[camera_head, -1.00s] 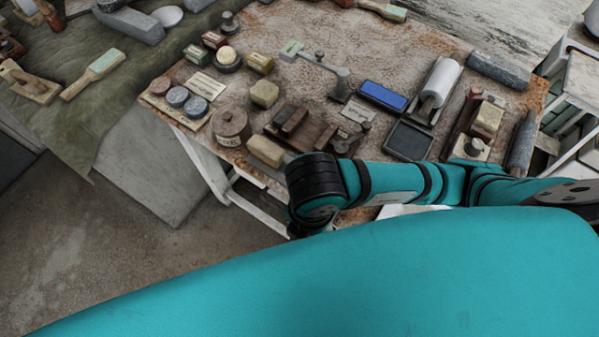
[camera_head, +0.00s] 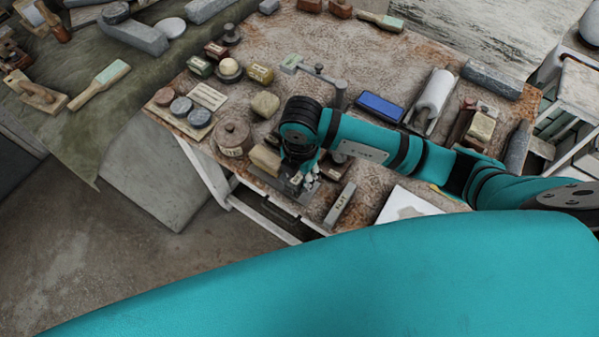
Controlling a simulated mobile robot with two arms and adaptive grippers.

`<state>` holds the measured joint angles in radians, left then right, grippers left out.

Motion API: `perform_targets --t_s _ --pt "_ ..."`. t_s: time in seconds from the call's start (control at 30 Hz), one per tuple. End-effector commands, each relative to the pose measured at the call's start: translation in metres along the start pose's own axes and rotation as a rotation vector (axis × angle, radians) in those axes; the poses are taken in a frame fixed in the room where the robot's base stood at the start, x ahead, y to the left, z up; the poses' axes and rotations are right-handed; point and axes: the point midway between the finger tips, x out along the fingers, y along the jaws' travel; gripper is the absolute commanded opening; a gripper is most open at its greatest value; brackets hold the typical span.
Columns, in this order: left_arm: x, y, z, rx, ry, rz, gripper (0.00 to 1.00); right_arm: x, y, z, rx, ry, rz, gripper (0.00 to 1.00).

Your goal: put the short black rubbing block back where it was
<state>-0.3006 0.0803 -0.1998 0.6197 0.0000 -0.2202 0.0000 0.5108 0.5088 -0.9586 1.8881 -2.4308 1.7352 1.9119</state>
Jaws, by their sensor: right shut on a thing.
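My right gripper (camera_head: 302,181) points down at the front edge of the worktable, just right of a yellowish block (camera_head: 265,158). It is shut on a small dark thing, taken to be the short black rubbing block, mostly hidden by the fingers and wrist. A dark grey flat piece (camera_head: 306,214) lies under and around the fingertips; I cannot tell whether the held thing touches it. A grey bar with a pale label (camera_head: 340,204) lies just right of the gripper. My forearm hides the table behind it. My left gripper is not in view.
A lidded round pot (camera_head: 233,138) stands left of the gripper, with a tan block (camera_head: 265,105) behind it. A white sheet (camera_head: 405,205) lies on the right. The table's back middle is fairly clear.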

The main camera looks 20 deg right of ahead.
Motion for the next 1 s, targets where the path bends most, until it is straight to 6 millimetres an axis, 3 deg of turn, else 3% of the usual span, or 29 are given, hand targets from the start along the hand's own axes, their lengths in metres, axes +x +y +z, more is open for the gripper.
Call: perform_targets --t_s 0.13,0.47,0.5,0.57,0.83,1.0 --pt "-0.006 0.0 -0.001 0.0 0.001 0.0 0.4 0.011 0.001 0.0 0.001 -0.001 0.004 0.0" --pt "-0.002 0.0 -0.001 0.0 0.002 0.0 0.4 0.016 0.001 0.0 0.0 -0.001 0.005 0.0" --pt "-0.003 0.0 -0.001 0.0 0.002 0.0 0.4 0.015 0.001 0.0 0.0 -0.001 0.004 0.41" --pt "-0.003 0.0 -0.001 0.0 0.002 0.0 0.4 0.015 0.001 0.0 0.0 -0.001 0.004 0.48" --pt "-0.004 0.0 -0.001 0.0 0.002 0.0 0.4 0.014 0.001 0.0 0.0 -0.001 0.004 0.48" --pt "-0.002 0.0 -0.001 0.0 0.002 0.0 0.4 -0.001 0.002 0.001 -0.001 -0.002 0.008 0.48"
